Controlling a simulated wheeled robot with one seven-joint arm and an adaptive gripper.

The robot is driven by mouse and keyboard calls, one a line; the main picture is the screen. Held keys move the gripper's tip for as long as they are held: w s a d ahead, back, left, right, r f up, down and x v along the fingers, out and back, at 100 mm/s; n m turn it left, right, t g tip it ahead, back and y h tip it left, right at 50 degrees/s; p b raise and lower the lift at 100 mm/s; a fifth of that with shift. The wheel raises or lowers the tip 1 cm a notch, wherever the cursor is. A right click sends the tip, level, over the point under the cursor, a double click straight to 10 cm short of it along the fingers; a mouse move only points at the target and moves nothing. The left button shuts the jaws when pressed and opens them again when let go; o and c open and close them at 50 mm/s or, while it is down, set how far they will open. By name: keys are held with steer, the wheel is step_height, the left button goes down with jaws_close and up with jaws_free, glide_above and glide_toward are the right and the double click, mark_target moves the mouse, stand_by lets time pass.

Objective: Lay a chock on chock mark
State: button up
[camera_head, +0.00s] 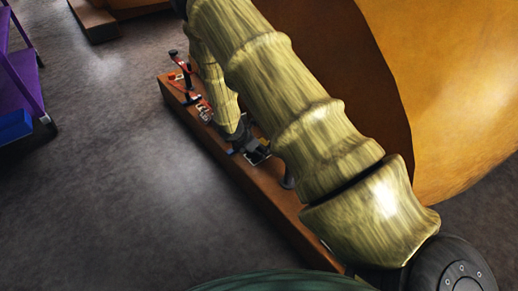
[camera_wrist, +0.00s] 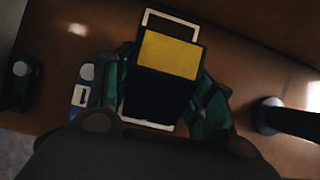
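A chock (camera_wrist: 170,55), dark with a yellow face, sits between the fingers of my gripper (camera_wrist: 165,95) in the wrist view. The green fingers flank it closely on both sides and appear to touch it. The chock mark (camera_wrist: 176,17), a white outline on the brown surface, shows beyond the chock's far end, and a short white strip shows at its near end. The chock lies over the outline; whether it rests on the surface cannot be told. In the head view my gripper (camera_head: 240,138) is low over the brown bench, its fingers partly hidden by my arm.
The brown bench (camera_head: 220,157) runs diagonally, with red and black items (camera_head: 193,95) at its far end. A dark post (camera_wrist: 290,120) stands right of my gripper, and another (camera_wrist: 20,80) left. A blue item (camera_wrist: 80,98) lies near the left finger. A large orange casting (camera_head: 450,90) stands behind.

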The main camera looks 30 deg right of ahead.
steer(key=shift+o, duration=1.3)
steer(key=shift+r, duration=0.1)
steer(key=shift+r, duration=0.2)
steer(key=w+p+v, duration=0.1)
steer(key=p+v, duration=0.5)
steer(key=v, duration=0.6)
steer(key=s+a+f+m+g+y, duration=0.1)
steer(key=s+a+f+m+y, duration=0.35)
steer(key=s, duration=0.85)
steer(key=s+a+f+m+g+y, duration=0.1)
steer(key=s+a+f+m+y, duration=0.1)
steer(key=s+a+f+m, duration=0.7)
steer(key=s+f+m+t, duration=0.1)
steer(key=s+m, duration=0.5)
steer(key=s, duration=1.1)
steer(key=shift+s+f, duration=0.3)
steer(key=shift+s, duration=0.1)
